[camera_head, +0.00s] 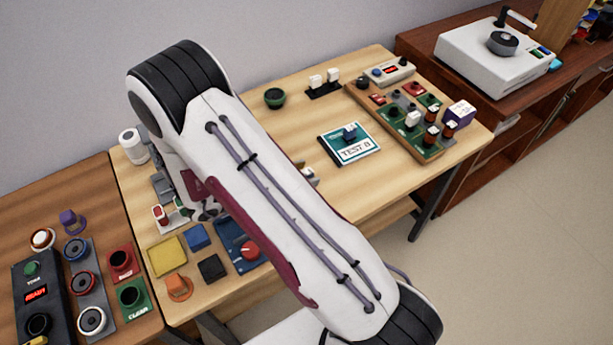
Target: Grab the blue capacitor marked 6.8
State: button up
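My white arm crosses the middle of the view and covers part of the light wood table (300,115). My gripper (206,212) shows only partly, low over the table's left side beneath the arm; its fingers are too small and hidden to tell open from shut. I cannot make out any part marked 6.8. A small dark blue piece (349,132) sits on the teal and white card labelled TEST B (352,153). Several small parts stand on the brown wooden board (433,152) at the right, their markings too small to read.
Left of my gripper are a red and white part (160,214) and a white cylinder (133,144). Yellow (167,256), blue (197,236) and black (212,268) squares lie in front.

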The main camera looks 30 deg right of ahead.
dwell(0.3)
grip_shut()
jog(key=shift+r, duration=0.2)
notch_tip(320, 180, up, 10)
jog(key=shift+f, duration=0.2)
dwell(0.7)
dwell(0.5)
